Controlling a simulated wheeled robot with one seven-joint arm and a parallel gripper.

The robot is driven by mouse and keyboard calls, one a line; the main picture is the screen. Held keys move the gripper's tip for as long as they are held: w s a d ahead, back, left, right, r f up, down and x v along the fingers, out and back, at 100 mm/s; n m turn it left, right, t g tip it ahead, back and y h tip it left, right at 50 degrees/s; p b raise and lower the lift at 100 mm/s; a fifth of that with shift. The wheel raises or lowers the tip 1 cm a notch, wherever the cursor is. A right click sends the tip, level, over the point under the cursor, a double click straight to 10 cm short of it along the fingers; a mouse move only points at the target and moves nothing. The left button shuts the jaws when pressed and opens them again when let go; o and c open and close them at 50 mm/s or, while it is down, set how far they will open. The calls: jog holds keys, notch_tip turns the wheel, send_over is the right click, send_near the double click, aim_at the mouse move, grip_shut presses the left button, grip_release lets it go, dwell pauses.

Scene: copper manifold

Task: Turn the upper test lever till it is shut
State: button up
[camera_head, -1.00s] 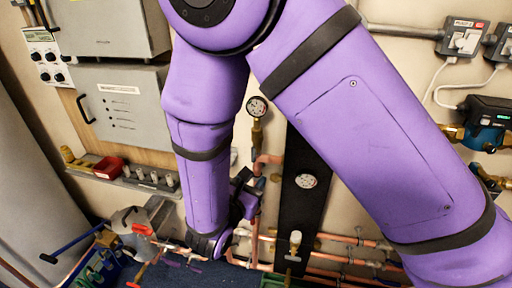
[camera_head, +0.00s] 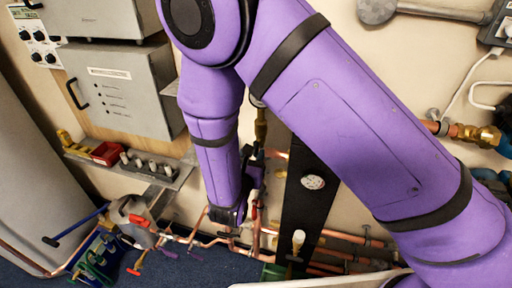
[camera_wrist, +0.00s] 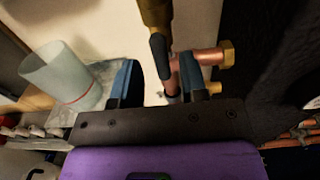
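In the wrist view a black lever (camera_wrist: 160,54) hangs down from a brass body (camera_wrist: 156,14), and its lower end sits between my two fingertips. I take it for the upper test lever, though no label shows. My gripper (camera_wrist: 157,82) has its blue-and-dark fingers apart, one on each side of the lever's lower end. The right finger is close to the lever; contact cannot be told. In the head view my gripper (camera_head: 250,168) is beside the brass fitting (camera_head: 261,128), and the lever is too small or hidden to make out there.
A copper stub with a brass nut (camera_wrist: 226,53) sticks out just right of my fingers. A dark upright board (camera_head: 300,208) with a round dial (camera_head: 312,182) stands to the right. A clear cup (camera_wrist: 62,76) is to the left. Copper pipes (camera_head: 340,255) run below.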

jog(key=shift+x, duration=1.7)
grip_shut()
